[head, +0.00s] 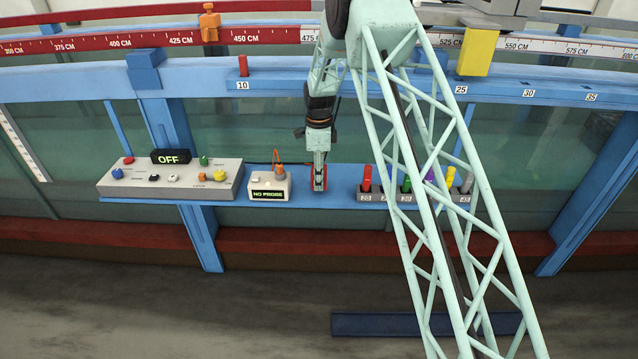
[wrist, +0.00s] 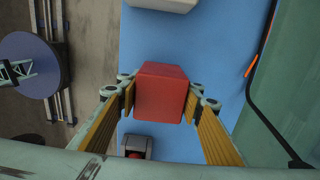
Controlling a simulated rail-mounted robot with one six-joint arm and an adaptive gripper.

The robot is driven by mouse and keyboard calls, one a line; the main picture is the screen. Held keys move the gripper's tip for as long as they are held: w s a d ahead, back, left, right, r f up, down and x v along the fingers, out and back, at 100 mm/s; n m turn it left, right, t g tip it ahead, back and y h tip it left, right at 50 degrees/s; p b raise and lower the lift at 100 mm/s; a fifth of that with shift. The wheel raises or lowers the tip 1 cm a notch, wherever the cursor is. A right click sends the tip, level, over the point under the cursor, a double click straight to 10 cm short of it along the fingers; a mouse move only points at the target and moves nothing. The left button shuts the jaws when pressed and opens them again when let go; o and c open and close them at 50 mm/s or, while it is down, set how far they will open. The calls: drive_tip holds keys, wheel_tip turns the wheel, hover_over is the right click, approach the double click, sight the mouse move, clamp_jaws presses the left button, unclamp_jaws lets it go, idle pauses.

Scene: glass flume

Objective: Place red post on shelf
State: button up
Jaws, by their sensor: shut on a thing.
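My gripper (head: 320,180) is shut on a red post (head: 316,183), low over the blue shelf (head: 335,198). In the wrist view the red post (wrist: 160,92) shows as a block between the two yellow-padded fingers (wrist: 161,105), with the blue shelf (wrist: 225,60) below it. I cannot tell whether the post's foot touches the shelf. The post is between the white "NO PROBE" box (head: 269,187) on the left and a grey numbered rack (head: 377,198) on the right.
The rack holds several coloured posts, including another red one (head: 367,178); my arm partly hides it. A control box (head: 170,180) reading "OFF" stands at the shelf's left. Another red peg (head: 243,66) stands on the blue rail above. The glass flume wall (head: 270,125) rises behind the shelf.

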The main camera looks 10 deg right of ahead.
drive_tip(key=shift+f, duration=1)
drive_tip(key=shift+f, duration=0.1)
drive_tip(key=o, duration=1)
wheel_tip(320, 180, up, 11)
drive_tip(key=shift+r, duration=0.6)
